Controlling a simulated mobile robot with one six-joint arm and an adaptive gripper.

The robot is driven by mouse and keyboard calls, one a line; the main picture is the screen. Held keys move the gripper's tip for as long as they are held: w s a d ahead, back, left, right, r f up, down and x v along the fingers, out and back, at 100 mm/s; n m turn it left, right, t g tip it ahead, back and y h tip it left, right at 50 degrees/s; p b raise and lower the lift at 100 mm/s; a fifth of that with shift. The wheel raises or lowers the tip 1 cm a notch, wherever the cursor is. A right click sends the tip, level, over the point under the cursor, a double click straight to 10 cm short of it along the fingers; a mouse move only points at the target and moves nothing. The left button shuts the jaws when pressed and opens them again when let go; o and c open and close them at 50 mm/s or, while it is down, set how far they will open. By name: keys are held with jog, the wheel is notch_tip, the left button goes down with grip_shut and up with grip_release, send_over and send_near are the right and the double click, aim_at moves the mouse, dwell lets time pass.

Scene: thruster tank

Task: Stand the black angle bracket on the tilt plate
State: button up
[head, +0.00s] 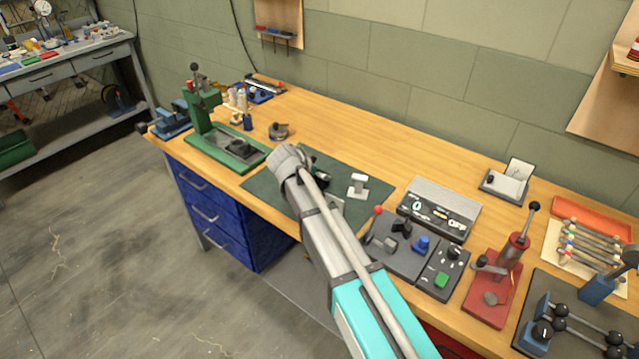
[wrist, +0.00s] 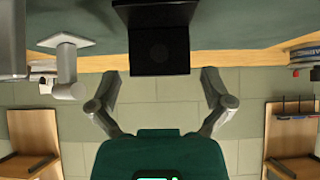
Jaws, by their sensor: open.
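The black angle bracket (wrist: 160,52) is in the upper middle of the wrist view. It has two faces at an angle, and the lower one has a faint round mark. My gripper (wrist: 161,74) is open, with one finger on each side of the bracket's near end. Gaps show between the fingers and the bracket. In the head view my arm hides the fingers, and I cannot make out the bracket clearly. I cannot tell for sure which thing is the tilt plate.
A white stemmed piece (head: 358,186) stands on the green mat (head: 378,190); it also shows in the wrist view (wrist: 66,62). A green press (head: 208,125) stands left, grey control boxes (head: 438,206) and a red lever press (head: 500,280) right. The bench behind the mat is clear.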

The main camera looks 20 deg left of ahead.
jog(key=shift+b+x, duration=0.75)
jog(key=shift+x, duration=0.7)
jog(key=c, duration=1)
jog(key=shift+r, duration=0.1)
notch_tip(320, 180, up, 3)
jog(key=p, duration=0.2)
jog(key=shift+f+p, duration=0.25)
jog(key=shift+p, duration=0.15)
jog(key=s+d+r+p, duration=0.6)
jog(key=s+r+p, duration=0.4)
jog(key=s, duration=0.2)
jog(key=shift+s+d+r, duration=0.15)
jog(key=shift+s+d, duration=0.05)
jog(key=shift+s, duration=0.1)
